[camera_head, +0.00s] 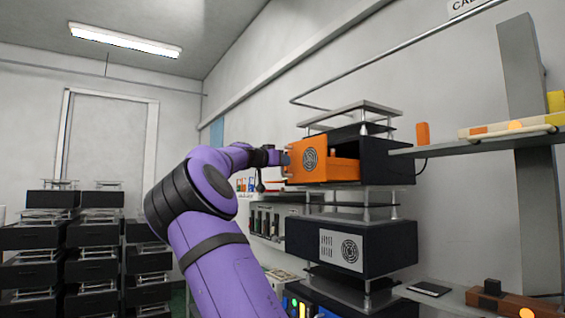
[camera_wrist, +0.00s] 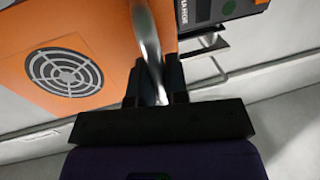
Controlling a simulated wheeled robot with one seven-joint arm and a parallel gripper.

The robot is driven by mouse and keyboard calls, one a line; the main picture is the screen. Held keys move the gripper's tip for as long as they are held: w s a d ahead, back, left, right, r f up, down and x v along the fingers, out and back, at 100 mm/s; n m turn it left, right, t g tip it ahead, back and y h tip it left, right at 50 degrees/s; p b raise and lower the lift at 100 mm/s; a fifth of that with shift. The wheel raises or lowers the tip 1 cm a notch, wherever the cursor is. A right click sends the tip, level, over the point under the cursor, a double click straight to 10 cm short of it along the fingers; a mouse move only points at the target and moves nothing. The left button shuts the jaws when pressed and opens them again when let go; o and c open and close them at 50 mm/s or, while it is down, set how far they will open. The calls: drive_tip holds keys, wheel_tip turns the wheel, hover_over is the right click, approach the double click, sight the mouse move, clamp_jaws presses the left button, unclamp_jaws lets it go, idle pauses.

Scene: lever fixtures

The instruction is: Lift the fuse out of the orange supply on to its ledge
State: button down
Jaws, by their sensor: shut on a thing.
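The orange supply (camera_head: 310,157) is an orange-fronted drawer with a round fan grille. It stands partly out of a dark housing in the upper part of the stack, with its orange side wall showing. My gripper (camera_head: 284,158) is at the left edge of its front. In the wrist view my gripper (camera_wrist: 153,82) is shut on a curved silver handle (camera_wrist: 147,38) beside the orange front (camera_wrist: 100,40). I cannot make out a fuse inside the drawer. A small orange block (camera_head: 422,133) stands upright on the end of a grey shelf (camera_head: 460,145); I cannot tell if that shelf is the ledge.
A dark unit with a fan grille (camera_head: 350,248) sits below the orange supply, on posts. A yellowish bar (camera_head: 505,128) lies on the grey shelf. A lower shelf at right holds a brown block (camera_head: 510,303). Dark stacked units (camera_head: 95,235) stand far left.

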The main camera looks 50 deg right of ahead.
drive_tip(key=shift+w+a, duration=0.3)
drive_tip(key=shift+a, duration=0.65)
drive_tip(key=c, duration=1.1)
unclamp_jaws()
drive_tip(key=shift+a, duration=0.15)
drive_tip(key=shift+c, duration=0.2)
drive_tip(key=shift+a, duration=0.1)
drive_tip(key=a, duration=1)
drive_tip(key=shift+w+a, duration=0.15)
drive_tip(key=shift+a, duration=0.15)
